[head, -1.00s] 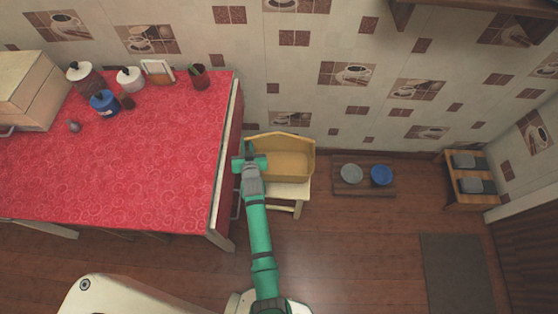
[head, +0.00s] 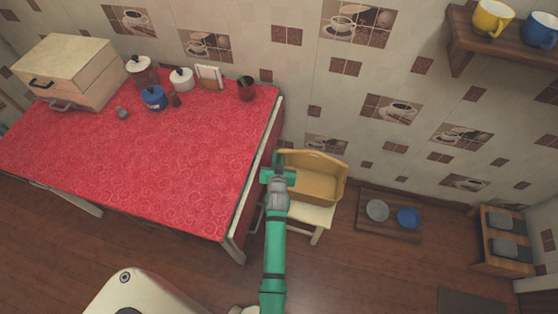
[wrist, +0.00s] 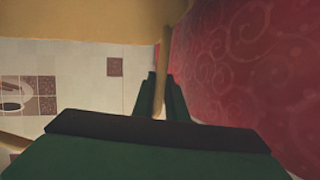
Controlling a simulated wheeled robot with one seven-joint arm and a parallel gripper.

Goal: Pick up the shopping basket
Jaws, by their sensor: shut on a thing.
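The shopping basket (head: 315,184) is a tan, open-topped box with raised ends. In the head view it is at a white stool (head: 312,214), just right of the red table; I cannot tell whether it rests on the seat or hangs slightly above it. My gripper (head: 278,166) is at the basket's left end. In the wrist view, my gripper (wrist: 162,95) has its fingers on both sides of a thin tan bar of the basket (wrist: 164,62), shut on it. My arm hides part of the basket's left side.
The red-clothed table (head: 170,160) is close on the left, with jars and a wooden box (head: 75,72) on it. The tiled wall is close behind. A low board (head: 388,232) with two bowls lies on the floor at right. A wall shelf with mugs (head: 492,18) is upper right.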

